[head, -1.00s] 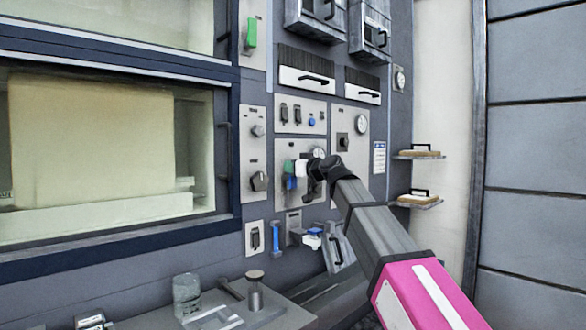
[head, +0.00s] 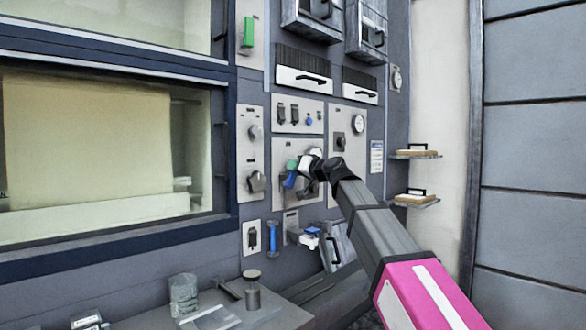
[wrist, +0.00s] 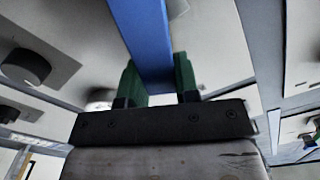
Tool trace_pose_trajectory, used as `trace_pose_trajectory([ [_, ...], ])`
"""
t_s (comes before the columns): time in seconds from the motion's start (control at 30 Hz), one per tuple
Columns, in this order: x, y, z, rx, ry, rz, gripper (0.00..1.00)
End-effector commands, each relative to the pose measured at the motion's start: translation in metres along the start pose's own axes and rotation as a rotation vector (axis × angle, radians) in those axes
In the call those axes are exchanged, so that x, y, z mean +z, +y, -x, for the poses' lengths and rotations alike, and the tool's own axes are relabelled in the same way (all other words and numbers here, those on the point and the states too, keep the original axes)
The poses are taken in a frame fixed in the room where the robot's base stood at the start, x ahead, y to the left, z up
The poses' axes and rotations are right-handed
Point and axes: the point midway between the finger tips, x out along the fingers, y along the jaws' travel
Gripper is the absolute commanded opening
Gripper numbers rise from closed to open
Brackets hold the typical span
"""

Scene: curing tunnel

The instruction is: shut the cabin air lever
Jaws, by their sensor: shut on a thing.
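A blue lever (wrist: 145,40) runs between the two green fingers of my gripper (wrist: 158,80) in the wrist view, and the fingers are shut on it. In the head view my gripper (head: 292,171) is at the panel, with the blue lever (head: 290,181) showing beside its green fingertip. The lever sits on a pale plate (head: 317,192) in the middle of the grey wall and looks tilted. Its pivot is partly hidden by my gripper and wrist. I cannot read the label on its plate.
Close by are a dark knob (head: 257,182), a round gauge (head: 358,123), small switches (head: 294,115) and another blue handle (head: 272,239) below. A green handle (head: 249,32) is higher up. A ledge with a glass jar (head: 184,294) lies below; a large window is left.

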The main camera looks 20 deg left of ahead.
Motion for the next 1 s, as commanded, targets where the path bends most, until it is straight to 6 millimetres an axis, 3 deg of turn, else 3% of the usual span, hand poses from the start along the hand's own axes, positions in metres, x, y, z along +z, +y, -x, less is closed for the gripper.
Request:
trace_pose_trajectory([
  [1.0,0.026,0.049,0.001,0.002,-0.002,-0.916,0.0],
])
